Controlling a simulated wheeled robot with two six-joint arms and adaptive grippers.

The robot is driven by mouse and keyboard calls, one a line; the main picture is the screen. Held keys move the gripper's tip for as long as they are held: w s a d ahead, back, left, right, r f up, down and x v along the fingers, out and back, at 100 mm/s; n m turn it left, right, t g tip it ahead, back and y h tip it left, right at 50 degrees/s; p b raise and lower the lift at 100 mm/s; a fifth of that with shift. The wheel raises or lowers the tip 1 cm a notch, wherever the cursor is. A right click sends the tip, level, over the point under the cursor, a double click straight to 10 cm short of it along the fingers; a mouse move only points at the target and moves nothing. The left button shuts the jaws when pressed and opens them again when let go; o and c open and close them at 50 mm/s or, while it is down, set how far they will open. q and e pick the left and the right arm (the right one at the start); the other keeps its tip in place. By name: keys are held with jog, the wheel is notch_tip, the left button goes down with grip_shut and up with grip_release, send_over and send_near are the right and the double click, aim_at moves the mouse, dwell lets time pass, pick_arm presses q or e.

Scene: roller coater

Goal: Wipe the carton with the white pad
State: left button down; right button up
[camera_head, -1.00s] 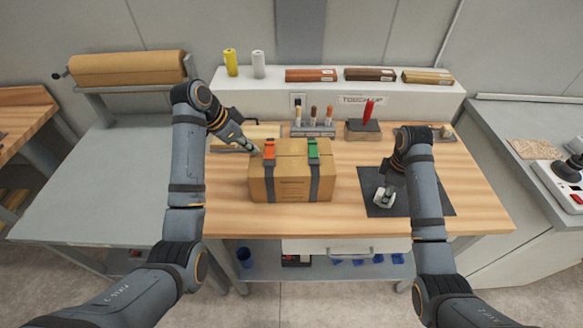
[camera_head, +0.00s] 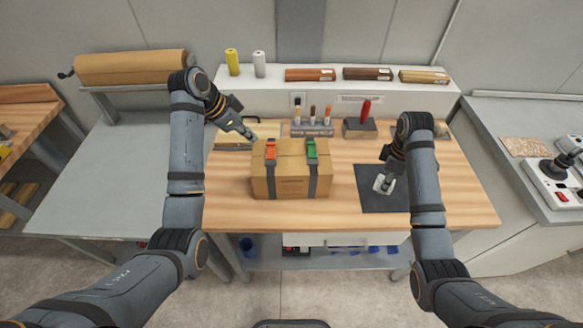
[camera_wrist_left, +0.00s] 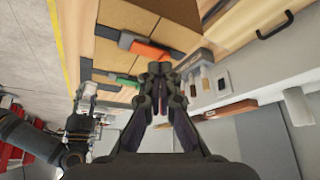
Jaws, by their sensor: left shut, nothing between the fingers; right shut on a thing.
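The brown carton (camera_head: 290,187) stands upright on the wooden bench, with two dark straps, one with an orange buckle (camera_head: 270,150) and one with a green buckle (camera_head: 311,149). The buckles also show in the left wrist view, orange (camera_wrist_left: 150,49) and green (camera_wrist_left: 124,83). My left gripper (camera_head: 253,137) is shut and empty, just behind the carton's back left corner. It shows in the left wrist view (camera_wrist_left: 160,72). My right gripper (camera_head: 386,179) is shut on the white pad (camera_head: 382,185), right of the carton over a dark mat. Whether the pad touches the mat is unclear.
The dark mat (camera_head: 375,203) lies right of the carton. Behind stand a rack of brushes (camera_head: 312,128) and a block with a red-handled tool (camera_head: 361,127). A shelf (camera_head: 330,97) runs along the back. Bench wood is clear between carton and mat.

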jog(key=shift+a+r, duration=0.1)
pick_arm(q)
jog(key=s+a+r, duration=0.4)
jog(key=s+a, duration=0.3)
jog(key=a, duration=0.5)
jog(key=shift+s+a, duration=0.1)
